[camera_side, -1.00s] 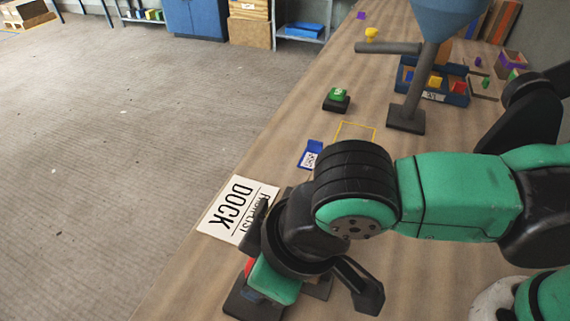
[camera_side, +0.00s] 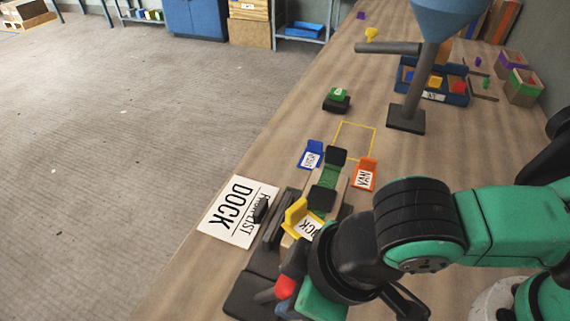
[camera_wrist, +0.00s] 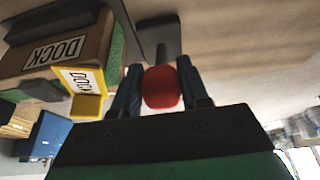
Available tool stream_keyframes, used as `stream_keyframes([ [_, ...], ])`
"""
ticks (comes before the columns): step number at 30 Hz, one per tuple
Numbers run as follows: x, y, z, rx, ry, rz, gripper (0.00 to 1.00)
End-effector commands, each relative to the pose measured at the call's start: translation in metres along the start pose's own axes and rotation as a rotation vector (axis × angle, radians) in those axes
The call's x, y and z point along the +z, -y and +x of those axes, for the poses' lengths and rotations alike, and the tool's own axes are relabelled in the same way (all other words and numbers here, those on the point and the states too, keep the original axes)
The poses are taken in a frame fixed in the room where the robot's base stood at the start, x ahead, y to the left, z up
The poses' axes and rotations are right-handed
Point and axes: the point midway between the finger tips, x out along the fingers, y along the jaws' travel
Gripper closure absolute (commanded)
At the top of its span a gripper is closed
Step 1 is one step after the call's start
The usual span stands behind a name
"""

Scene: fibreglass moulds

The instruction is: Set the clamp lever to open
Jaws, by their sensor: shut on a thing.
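The clamp lever's red ball knob (camera_side: 285,287) shows in the side view near the bottom, on a short grey rod beside a dark base (camera_side: 245,302). In the wrist view the red knob (camera_wrist: 161,87) sits between the two blue fingers of my gripper (camera_wrist: 160,92), which is shut on it. The grey lever rod (camera_wrist: 168,50) runs from the knob toward a dark plate. In the side view my wrist hides most of the fingers. I see no open or shut marking on the clamp.
Yellow (camera_side: 297,215), blue (camera_side: 311,155) and orange (camera_side: 365,175) tags stand around a green-and-black strip on a wooden block. A white DOCK sheet (camera_side: 238,212) lies to the left. A funnel stand (camera_side: 406,118) and blue tray (camera_side: 455,95) are farther back.

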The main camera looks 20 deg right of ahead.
Motion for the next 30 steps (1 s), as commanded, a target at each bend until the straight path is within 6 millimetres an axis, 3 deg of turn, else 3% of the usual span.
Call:
stream_keyframes([
  [4,0.002,0.0,0.0,-0.001,0.007,0.0,1.0],
  [5,0.002,0.0,0.0,-0.001,0.007,0.0,0.58],
  [8,0.001,0.0,0.0,-0.001,0.006,0.0,0.3],
  [20,0.0,0.0,-0.004,0.0,0.002,0.0,0.29],
  [30,0.0,0.0,-0.04,0.0,0.003,-0.001,0.29],
])
